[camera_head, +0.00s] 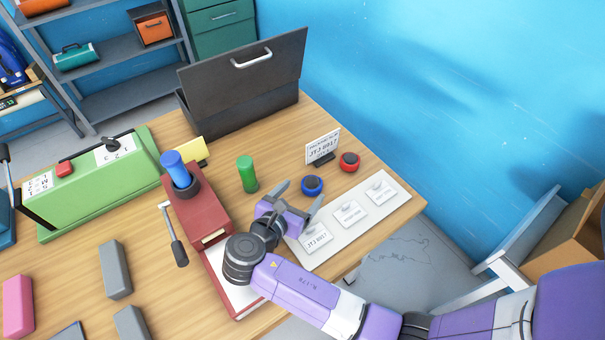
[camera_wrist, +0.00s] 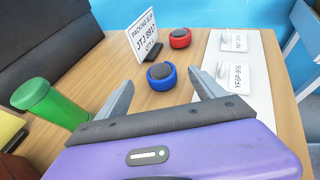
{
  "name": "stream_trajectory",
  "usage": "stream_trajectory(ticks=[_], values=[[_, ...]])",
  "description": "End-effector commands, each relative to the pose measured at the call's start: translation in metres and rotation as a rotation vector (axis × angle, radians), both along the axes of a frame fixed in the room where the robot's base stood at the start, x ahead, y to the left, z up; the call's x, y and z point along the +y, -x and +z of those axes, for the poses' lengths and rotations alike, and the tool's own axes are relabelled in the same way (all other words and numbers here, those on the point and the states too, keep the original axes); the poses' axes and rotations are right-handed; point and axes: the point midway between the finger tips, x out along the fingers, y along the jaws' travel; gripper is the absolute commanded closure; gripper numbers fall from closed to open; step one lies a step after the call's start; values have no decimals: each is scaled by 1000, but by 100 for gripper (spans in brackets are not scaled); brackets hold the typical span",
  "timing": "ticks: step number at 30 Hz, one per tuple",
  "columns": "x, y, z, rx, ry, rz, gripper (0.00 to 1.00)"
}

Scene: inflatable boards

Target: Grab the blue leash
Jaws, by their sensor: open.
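A small round blue puck with a dark top (camera_head: 312,185) stands on the wooden table; it is the likeliest blue leash, though no strap shows. It also shows in the wrist view (camera_wrist: 161,77), just beyond and between the fingertips. My gripper (camera_head: 300,196) is open and empty, with its fingers spread toward the blue puck. The wrist view also shows my gripper (camera_wrist: 161,82). I cannot tell its exact height above the table. A similar red puck (camera_head: 349,162) stands farther back to the right, beside a packing slip sign (camera_head: 322,147).
A green cylinder (camera_head: 247,174) stands left of my gripper. A white board with labelled tags (camera_head: 376,215) lies to the right. A red device (camera_head: 196,212) holding a blue cylinder (camera_head: 176,170) stands left. A dark open-lidded box (camera_head: 240,112) stands behind, near the blue wall.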

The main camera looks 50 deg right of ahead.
Motion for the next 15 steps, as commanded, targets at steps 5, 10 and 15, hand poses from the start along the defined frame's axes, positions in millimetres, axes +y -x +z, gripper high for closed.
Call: stream_trajectory(ticks=[5, 10, 15], values=[[-14, -2, -6, 2, 0, -2, 21], [-28, -5, -14, 1, 0, -3, 21], [-47, -8, -30, 3, 0, -3, 21]])
